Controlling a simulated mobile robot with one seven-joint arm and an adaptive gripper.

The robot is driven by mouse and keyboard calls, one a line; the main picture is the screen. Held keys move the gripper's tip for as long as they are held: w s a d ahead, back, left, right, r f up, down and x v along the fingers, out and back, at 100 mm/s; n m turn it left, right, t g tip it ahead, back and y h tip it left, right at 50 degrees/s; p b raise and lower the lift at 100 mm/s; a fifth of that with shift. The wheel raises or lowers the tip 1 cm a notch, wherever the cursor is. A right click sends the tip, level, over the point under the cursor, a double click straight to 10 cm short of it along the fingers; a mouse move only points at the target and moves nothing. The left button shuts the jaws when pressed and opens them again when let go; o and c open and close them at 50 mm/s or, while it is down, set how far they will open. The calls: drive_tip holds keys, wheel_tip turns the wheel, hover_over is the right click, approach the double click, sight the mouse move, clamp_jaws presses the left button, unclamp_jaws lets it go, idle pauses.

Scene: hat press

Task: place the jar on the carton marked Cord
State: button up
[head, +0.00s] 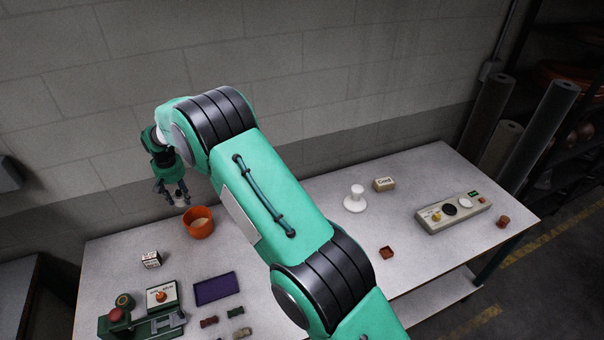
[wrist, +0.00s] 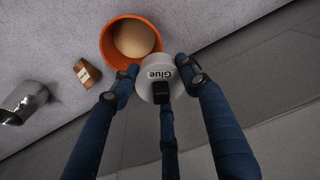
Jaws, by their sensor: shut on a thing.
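My gripper (head: 172,192) is shut on a small pale jar (wrist: 160,84) with a lid marked Glue. Its fingers also close around the jar in the wrist view (wrist: 166,92). In the head view the jar (head: 181,201) hangs at the far left part of the bench, just behind an orange pot. The carton marked Cord (head: 384,184) is a small tan box at the back of the bench, well to the right beyond my arm. Nothing is seen on its top.
The orange pot (head: 198,222) holds a tan round thing (wrist: 133,38). A white stand (head: 355,202) is just left of the carton. A control box (head: 454,211) lies to its right. A metal cup (wrist: 25,100) and a small brown labelled box (wrist: 87,73) show in the wrist view.

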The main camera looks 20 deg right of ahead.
drive_tip(key=d+m, duration=0.1)
drive_tip(key=d, duration=0.7)
drive_tip(key=w+d+m, duration=0.1)
drive_tip(key=d, duration=0.7)
drive_tip(key=d+m, duration=0.1)
drive_tip(key=d, duration=0.8)
drive_tip(key=shift+w+b, duration=0.35)
drive_tip(key=shift+w, duration=0.05)
clamp_jaws()
drive_tip(key=s+d+m, duration=0.2)
drive_tip(key=s+d, duration=0.2)
drive_tip(key=d, duration=0.9)
drive_tip(key=s+d+m+h+b, duration=0.15)
drive_tip(key=s+d, duration=0.35)
drive_tip(key=d, duration=0.8)
drive_tip(key=s+d+m+y, duration=0.1)
drive_tip(key=s+d+m, duration=0.25)
drive_tip(key=d, duration=0.95)
drive_tip(key=s+d+m, duration=0.2)
drive_tip(key=s+d, duration=1.2)
drive_tip(key=d, duration=0.1)
wheel_tip(320, 180, down, 6)
drive_tip(key=shift+w+a+g+h+b, duration=0.2)
drive_tip(key=shift+w+g+h+b, duration=0.1)
drive_tip(key=shift+h, duration=0.05)
drive_tip(key=shift+a, duration=0.1)
